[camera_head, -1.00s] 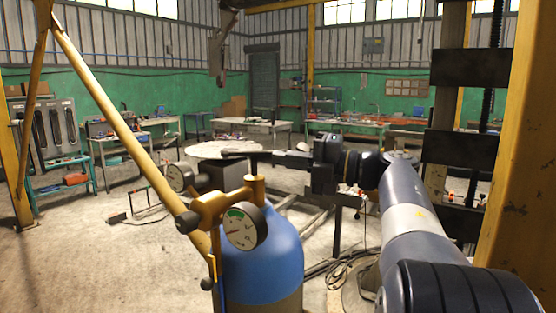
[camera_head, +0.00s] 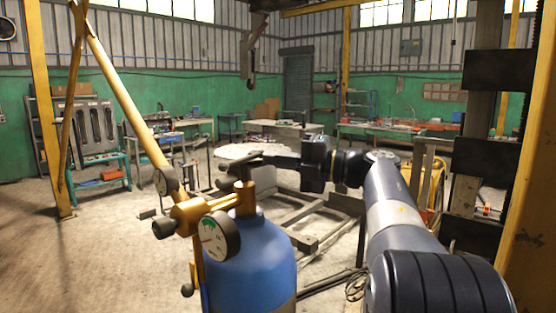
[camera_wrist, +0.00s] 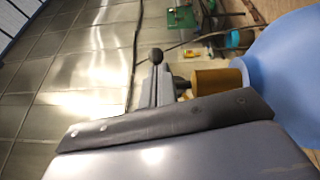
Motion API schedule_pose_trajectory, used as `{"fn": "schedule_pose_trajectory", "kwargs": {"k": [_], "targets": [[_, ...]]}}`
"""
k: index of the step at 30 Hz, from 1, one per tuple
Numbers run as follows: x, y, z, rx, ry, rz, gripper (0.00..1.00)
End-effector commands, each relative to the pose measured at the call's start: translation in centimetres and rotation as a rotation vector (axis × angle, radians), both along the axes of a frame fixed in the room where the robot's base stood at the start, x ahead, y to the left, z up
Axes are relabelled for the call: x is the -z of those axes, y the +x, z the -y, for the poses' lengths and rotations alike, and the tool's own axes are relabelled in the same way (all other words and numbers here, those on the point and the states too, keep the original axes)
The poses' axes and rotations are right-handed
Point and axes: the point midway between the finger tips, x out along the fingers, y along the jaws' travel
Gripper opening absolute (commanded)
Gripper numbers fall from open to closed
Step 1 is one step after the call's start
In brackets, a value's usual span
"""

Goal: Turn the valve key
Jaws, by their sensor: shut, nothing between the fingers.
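The valve key (camera_head: 238,166) is a dark bar on top of the brass valve stem (camera_head: 246,197) of a blue gas cylinder (camera_head: 255,265). The bar lies slanted, one end toward me. My gripper (camera_head: 268,160) is shut and empty, coming from the right at the key's height, its tips close to the bar. In the wrist view, my shut fingers (camera_wrist: 158,90) lie beside a dark rod with a round knob (camera_wrist: 156,55), seemingly the key's end. Whether they touch cannot be told. The brass valve (camera_wrist: 215,80) is right of the fingers, and the cylinder (camera_wrist: 290,70) is beyond it.
Two pressure gauges stick out from the valve, the nearer one (camera_head: 218,237) facing me. A yellow diagonal post (camera_head: 125,95) stands at left. A dark frame (camera_head: 315,215) lies low behind the cylinder. Open floor (camera_head: 110,260) lies at left.

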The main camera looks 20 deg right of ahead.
Motion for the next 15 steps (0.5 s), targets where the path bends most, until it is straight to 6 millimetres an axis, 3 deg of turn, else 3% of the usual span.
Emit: {"fn": "schedule_pose_trajectory", "kwargs": {"k": [15], "targets": [[-0.02,0.69,-0.09,-0.002,-0.001,0.001,0.0]]}}
